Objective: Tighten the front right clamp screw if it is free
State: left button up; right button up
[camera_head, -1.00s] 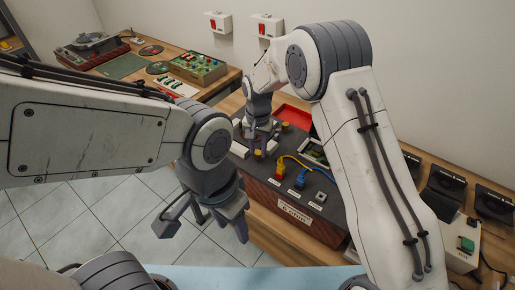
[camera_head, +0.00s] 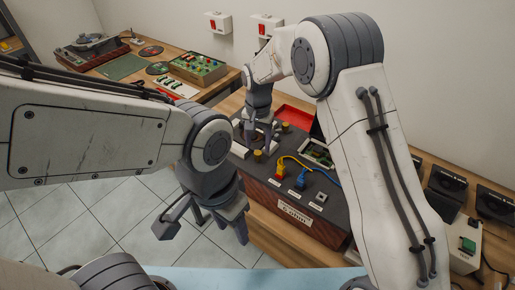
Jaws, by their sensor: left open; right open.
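A dark test unit with a reddish-brown front (camera_head: 292,213) stands on the wooden bench. A brass-coloured screw knob (camera_head: 258,156) shows on its top near the left front, and another (camera_head: 286,127) stands farther back. I cannot tell whether either is loose. My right gripper (camera_head: 258,142) is open, pointing down over the unit's left part, just behind the nearer knob; I cannot tell whether it touches anything. My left gripper (camera_head: 204,228) is open and empty, in front of the bench over the floor. My arms hide parts of the unit.
Yellow and blue cables with plugs (camera_head: 300,182) lie on the unit's top. A red tray (camera_head: 296,117) lies behind it. A green board (camera_head: 198,67) sits on the back-left bench. Dark devices (camera_head: 495,203) stand at right. Tiled floor (camera_head: 105,215) is open at left.

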aim_at(258, 151)
notch_tip(258, 151, up, 8)
jog(key=b, duration=0.1)
dwell(0.4)
